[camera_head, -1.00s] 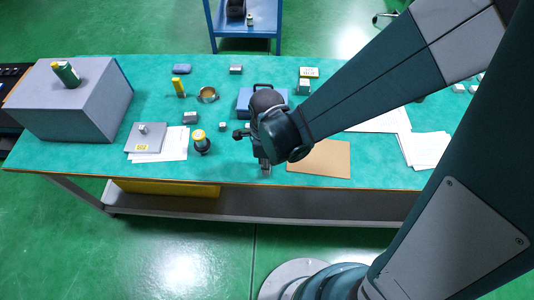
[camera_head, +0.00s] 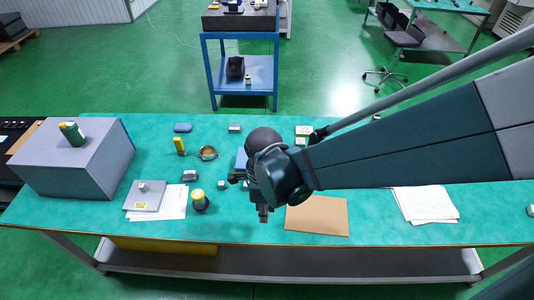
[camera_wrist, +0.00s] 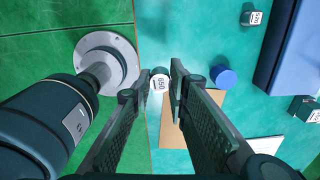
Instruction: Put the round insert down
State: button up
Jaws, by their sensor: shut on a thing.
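The round insert (camera_wrist: 160,84) is a small white disc with a dark printed number on its face. In the wrist view it sits between the two fingertips of my gripper (camera_wrist: 161,78), which is shut on it. In the head view my gripper (camera_head: 263,213) is over the front part of the green table (camera_head: 400,222), just left of a brown sheet (camera_head: 318,215). The insert cannot be made out there. I cannot tell its height above the table.
A blue case (camera_wrist: 292,60) and a blue round piece (camera_wrist: 223,76) lie near the gripper. A yellow-topped dark holder (camera_head: 200,202), a grey plate (camera_head: 140,200) and a large grey box (camera_head: 60,175) stand left. White papers (camera_head: 425,204) lie right. The table's front edge is close.

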jog(key=shift+a, duration=0.1)
dwell(0.7)
jog(key=w+a+r+p, duration=0.1)
jog(key=w+a+r, duration=0.1)
jog(key=w+a, duration=0.5)
jog(key=n+p, duration=0.3)
send_over(152, 200)
jog(key=shift+w, duration=0.1)
jog(key=shift+f+b, duration=0.35)
jog(key=shift+f, duration=2.75)
jog(key=shift+f, duration=0.1)
jog(key=shift+f, duration=1.75)
